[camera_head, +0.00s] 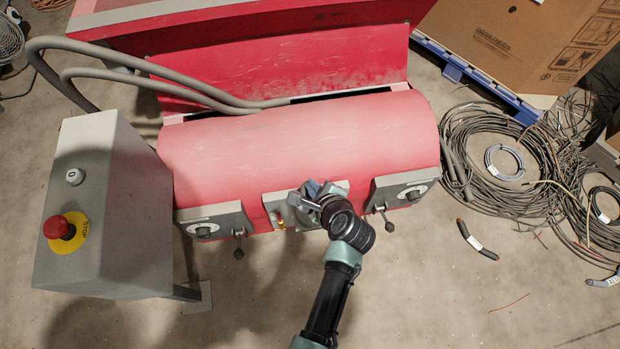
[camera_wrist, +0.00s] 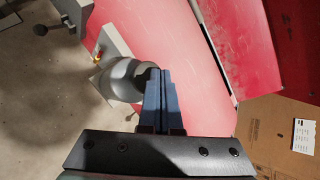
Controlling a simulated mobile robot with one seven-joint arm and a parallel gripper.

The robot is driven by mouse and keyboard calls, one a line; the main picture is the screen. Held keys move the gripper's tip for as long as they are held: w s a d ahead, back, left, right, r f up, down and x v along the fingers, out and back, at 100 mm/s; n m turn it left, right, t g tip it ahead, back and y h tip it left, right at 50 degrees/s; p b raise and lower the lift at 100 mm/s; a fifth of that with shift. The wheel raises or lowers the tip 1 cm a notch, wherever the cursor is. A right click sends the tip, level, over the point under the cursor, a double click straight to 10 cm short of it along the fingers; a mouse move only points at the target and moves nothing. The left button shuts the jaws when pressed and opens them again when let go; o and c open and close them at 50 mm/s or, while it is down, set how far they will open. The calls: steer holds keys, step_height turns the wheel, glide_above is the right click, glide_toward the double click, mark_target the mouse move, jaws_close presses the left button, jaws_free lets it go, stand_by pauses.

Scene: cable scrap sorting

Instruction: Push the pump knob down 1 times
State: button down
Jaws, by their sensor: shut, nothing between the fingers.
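The pump knob looks to be the rounded grey knob (camera_wrist: 122,78) on the middle panel of the red machine; in the wrist view it is just left of my fingertips. In the head view the grey middle panel (camera_head: 272,203) is partly covered by my wrist, and the knob is largely hidden there. My gripper (camera_wrist: 158,74) is shut and empty, with its blue fingers pressed together. In the head view my gripper (camera_head: 313,188) is over the middle panel. In the wrist view the fingers overlap the knob's right edge; I cannot tell if they touch it.
Side panels carry a left dial (camera_head: 203,230) and a right dial (camera_head: 413,193), with small levers (camera_head: 239,246) beside them. A grey pedestal (camera_head: 120,215) with a red stop button (camera_head: 57,227) stands at left. Cable coils (camera_head: 490,150) and a cardboard box (camera_head: 510,40) lie right.

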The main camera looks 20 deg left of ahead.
steer(key=shift+r, duration=0.4)
steer(key=shift+w, duration=0.1)
step_height(320, 180, up, 5)
steer(key=p, duration=0.6)
steer(key=shift+r, duration=0.1)
stand_by(0.5)
